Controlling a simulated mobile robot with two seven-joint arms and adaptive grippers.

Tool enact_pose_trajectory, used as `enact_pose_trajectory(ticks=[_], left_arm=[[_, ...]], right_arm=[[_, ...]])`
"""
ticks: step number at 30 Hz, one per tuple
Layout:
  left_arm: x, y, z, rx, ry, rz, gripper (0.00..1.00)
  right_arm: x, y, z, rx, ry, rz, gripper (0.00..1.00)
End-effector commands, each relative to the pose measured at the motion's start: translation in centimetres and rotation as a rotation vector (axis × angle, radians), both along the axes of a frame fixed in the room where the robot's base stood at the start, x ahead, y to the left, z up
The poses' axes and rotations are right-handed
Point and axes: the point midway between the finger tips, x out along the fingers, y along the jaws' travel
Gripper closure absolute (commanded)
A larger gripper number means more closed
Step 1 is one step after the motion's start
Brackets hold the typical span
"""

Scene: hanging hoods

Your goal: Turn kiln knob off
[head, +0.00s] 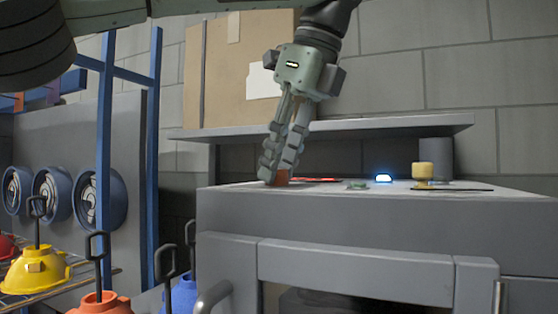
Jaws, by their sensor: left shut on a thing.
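The kiln (350,218) is a grey metal box at the right, with its controls on the top surface. My left gripper (277,160) reaches down from above and its fingers are shut on a small orange-red knob (283,177) at the left of that top. The fingers hide most of this knob, so its turn angle cannot be read. A flat red mark (318,180) and a small green mark (357,184) lie to its right. A blue-white light (383,177) glows beyond them. My right gripper is not in view.
A yellow knob-like block (422,171) stands on the right of the top. A grey shelf (380,128) runs behind, bearing a cardboard box (218,72). A blue post (152,160) stands left. Yellow (36,268) and orange (100,303) hoods with hooks are at lower left.

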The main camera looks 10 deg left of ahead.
Motion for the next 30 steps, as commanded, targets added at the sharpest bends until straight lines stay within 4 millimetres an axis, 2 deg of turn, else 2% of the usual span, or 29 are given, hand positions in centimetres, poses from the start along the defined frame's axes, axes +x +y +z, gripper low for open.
enact_pose_trajectory(ticks=[6,15,30], left_arm=[[0.12,-0.14,0.16,0.003,-0.006,0.197,1.0],[0.28,-0.16,0.11,0.001,-0.006,0.397,1.0],[0.31,-0.14,0.02,-0.001,-0.002,0.508,1.0]], right_arm=[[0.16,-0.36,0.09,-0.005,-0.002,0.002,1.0],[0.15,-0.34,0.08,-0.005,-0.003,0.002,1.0],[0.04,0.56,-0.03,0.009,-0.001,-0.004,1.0]])
